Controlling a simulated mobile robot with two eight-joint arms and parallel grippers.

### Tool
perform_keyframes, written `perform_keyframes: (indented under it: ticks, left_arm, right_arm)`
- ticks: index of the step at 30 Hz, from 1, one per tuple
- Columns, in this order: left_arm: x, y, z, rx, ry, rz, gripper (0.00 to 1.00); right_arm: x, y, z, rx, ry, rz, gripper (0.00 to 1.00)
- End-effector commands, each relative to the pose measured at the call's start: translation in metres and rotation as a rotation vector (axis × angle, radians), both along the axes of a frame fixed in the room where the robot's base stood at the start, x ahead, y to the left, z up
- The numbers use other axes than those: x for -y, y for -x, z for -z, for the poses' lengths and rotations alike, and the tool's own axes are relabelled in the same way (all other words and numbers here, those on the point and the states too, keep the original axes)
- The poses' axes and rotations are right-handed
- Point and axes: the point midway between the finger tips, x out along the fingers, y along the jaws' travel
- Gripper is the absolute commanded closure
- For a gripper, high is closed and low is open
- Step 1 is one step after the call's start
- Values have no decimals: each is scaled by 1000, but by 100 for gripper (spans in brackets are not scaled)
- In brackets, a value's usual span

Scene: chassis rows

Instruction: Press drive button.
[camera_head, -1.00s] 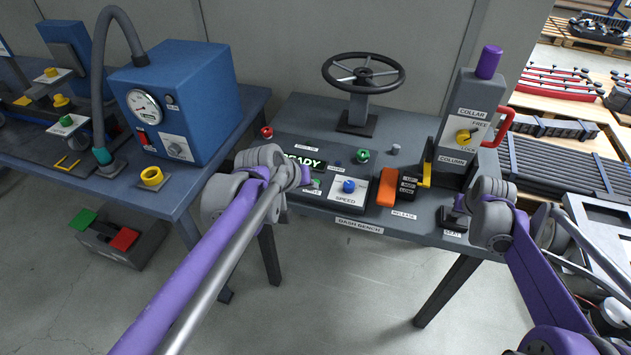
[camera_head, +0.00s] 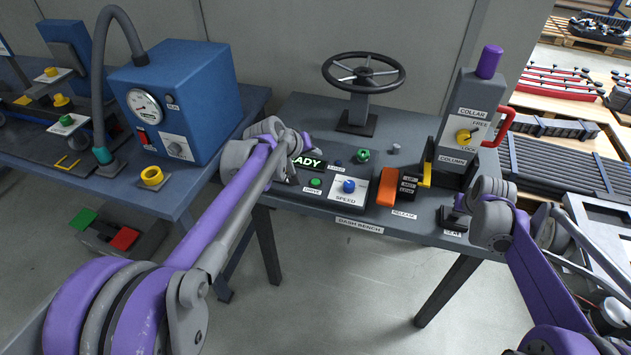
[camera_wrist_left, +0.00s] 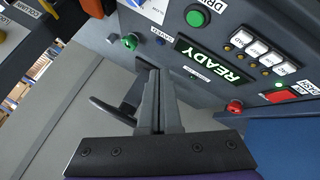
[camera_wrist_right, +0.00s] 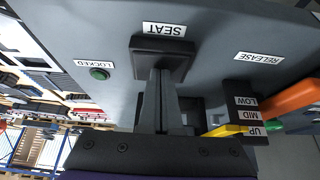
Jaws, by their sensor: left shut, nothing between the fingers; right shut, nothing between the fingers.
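The drive button (camera_head: 315,183) is a small green round button with a DRIVE label, on the dash bench left of the blue speed knob. It also shows in the left wrist view (camera_wrist_left: 197,17), near the top edge. My left gripper (camera_head: 306,139) is shut and empty, above the back left of the bench, beyond the button and apart from it. Its closed fingers (camera_wrist_left: 152,76) point toward the panel in the left wrist view. My right gripper (camera_wrist_right: 157,76) is shut and empty, with its tips close to the dark SEAT block; I cannot tell whether they touch.
A lit READY display (camera_head: 309,163) is partly hidden by my left arm. The speed knob (camera_head: 349,186), orange lever (camera_head: 387,188), steering wheel (camera_head: 364,72) and collar column (camera_head: 466,125) stand around the bench. A blue gauge box (camera_head: 185,100) stands on the left table.

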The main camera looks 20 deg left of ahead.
Motion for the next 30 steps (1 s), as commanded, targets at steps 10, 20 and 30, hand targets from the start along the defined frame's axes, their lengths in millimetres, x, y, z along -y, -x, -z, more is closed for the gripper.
perform_keyframes:
  ticks: [10,20,30]
  left_arm:
    - [0,0,48,-1,0,2,100]
    - [0,0,77,0,-1,1,100]
    - [0,1,81,0,0,0,100]
  right_arm:
    - [0,1,1,-2,0,0,100]
    - [0,1,1,-2,0,0,100]
    - [0,1,1,-2,0,0,100]
